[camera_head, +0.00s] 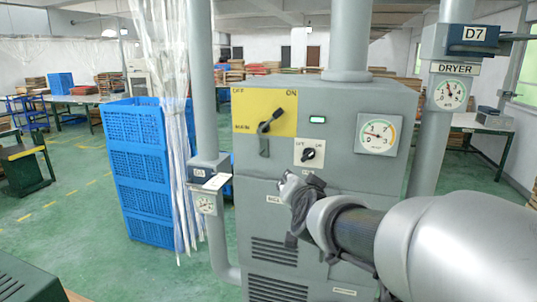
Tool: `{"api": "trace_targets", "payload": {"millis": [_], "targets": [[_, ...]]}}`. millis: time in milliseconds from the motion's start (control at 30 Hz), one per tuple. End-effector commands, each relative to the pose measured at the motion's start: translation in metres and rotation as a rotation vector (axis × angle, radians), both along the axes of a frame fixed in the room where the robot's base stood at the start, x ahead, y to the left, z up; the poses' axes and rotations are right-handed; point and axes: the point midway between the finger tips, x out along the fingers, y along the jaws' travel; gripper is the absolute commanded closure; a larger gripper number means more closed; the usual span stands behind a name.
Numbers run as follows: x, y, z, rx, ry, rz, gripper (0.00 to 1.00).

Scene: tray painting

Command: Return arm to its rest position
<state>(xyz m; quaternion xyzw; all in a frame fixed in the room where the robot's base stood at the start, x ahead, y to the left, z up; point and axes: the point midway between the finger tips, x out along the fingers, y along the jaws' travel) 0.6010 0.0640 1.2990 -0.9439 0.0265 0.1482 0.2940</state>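My arm reaches in from the right edge, in front of a grey machine cabinet (330,110). My gripper (288,185) is at the arm's far end, pointing left across the cabinet's front below its switches. Its fingers are small and partly hidden, so I cannot tell whether they are open or shut. I see nothing clearly held in it. I cannot tell whether it touches the cabinet. A dark lever handle (270,121) on a yellow plate marked OFF, ON and MAIN sits tilted, its upper end toward the right.
Stacked blue crates (140,170) and clear strip curtains (170,120) stand left. A dryer gauge (450,94) is right. Green floor (70,225) is open at left.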

Motion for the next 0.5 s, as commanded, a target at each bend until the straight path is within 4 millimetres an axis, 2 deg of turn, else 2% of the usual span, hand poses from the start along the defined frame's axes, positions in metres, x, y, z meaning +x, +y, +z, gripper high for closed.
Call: {"api": "trace_targets", "payload": {"millis": [33, 167, 200, 300, 400, 500], "targets": [[-0.032, -0.001, -0.002, -0.041, 0.059, 0.056, 0.67], [-0.117, -0.004, -0.03, -0.169, 0.253, 0.196, 0.67], [-0.145, -0.008, -0.042, -0.21, 0.316, 0.232, 0.67], [-0.214, -0.021, -0.071, -0.305, 0.469, 0.301, 0.67], [-0.273, -0.037, -0.097, -0.382, 0.606, 0.342, 0.67], [-0.318, -0.051, -0.116, -0.437, 0.713, 0.364, 0.67]]}}
